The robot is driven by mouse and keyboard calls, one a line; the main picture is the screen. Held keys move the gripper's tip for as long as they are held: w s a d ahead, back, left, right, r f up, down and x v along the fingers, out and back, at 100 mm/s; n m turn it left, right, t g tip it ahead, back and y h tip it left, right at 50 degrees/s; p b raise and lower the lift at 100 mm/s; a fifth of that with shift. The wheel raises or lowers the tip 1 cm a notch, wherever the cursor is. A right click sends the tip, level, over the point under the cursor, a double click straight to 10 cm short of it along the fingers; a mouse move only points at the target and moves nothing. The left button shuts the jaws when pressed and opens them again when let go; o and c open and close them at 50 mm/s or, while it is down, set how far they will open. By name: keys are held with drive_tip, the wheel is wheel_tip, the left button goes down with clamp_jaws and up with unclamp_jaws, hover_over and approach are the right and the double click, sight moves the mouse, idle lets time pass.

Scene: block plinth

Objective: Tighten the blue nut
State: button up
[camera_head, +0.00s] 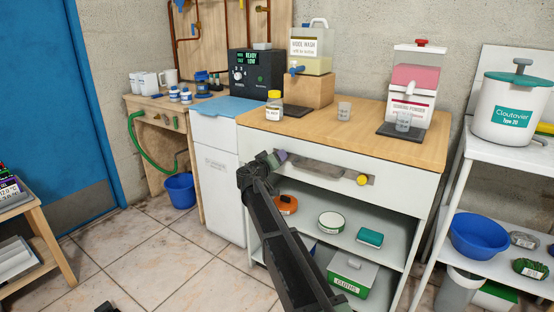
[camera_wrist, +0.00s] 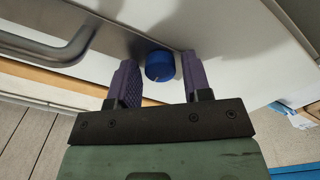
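The nut does not show there and is probably hidden by my gripper.
A grey handle (camera_wrist: 50,48) crosses the wrist view's upper left. In the head view a yellow knob (camera_head: 362,180) is on the drawer front's right. The wooden counter (camera_head: 330,130) above carries dispensers and small cups. Open shelves with tins lie below.

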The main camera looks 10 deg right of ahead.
drive_tip(key=shift+o, duration=0.9)
drive_tip(key=v, duration=1)
drive_tip(key=shift+s+a, duration=0.3)
